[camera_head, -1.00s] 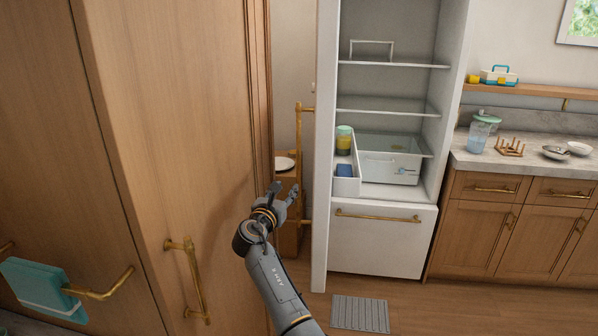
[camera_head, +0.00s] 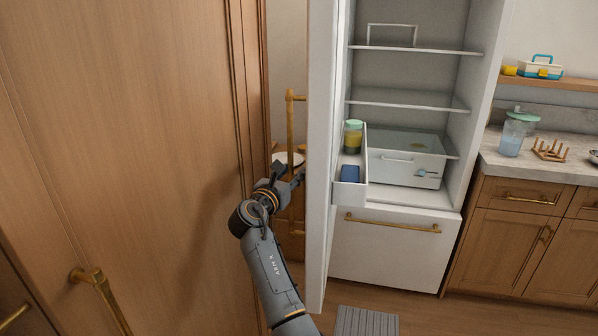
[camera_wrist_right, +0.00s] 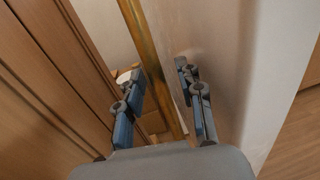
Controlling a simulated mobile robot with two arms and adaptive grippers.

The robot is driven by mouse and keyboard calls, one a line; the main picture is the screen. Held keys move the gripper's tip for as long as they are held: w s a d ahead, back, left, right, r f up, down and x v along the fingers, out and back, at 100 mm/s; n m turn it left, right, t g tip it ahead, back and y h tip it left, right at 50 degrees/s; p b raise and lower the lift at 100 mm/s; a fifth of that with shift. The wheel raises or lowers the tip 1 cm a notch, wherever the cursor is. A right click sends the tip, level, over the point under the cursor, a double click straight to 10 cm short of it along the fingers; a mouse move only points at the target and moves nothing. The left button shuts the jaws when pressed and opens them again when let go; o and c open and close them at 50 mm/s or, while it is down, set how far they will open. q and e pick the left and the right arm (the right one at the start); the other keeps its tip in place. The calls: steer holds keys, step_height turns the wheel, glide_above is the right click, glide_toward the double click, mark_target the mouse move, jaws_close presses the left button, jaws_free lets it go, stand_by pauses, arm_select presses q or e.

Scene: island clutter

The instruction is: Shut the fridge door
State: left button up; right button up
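The fridge (camera_head: 415,85) stands open with its shelves showing. Its white door (camera_head: 318,150) stands swung out at the left, seen nearly edge-on, with a bin on its inner side. The long brass door handle (camera_head: 290,130) is on the door's outer, left side. My right gripper (camera_head: 283,175) is at the handle's lower part, left of the door. In the right wrist view the gripper (camera_wrist_right: 160,100) has its fingers apart, with the brass handle (camera_wrist_right: 150,60) running between them and the door's outer face (camera_wrist_right: 235,70) at the right. My left gripper is not in view.
A tall wooden cabinet (camera_head: 130,130) fills the left, close to my right arm. A grey mat (camera_head: 366,321) lies on the floor before the fridge. A counter (camera_head: 545,165) with a pitcher (camera_head: 514,135) and rack (camera_head: 549,151) is at right. The door bin holds a jar (camera_head: 353,136) and a blue item (camera_head: 349,173).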

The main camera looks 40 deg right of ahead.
steer(key=shift+a+r, duration=0.1)
steer(key=shift+r, duration=0.1)
jaws_close()
stand_by(0.3)
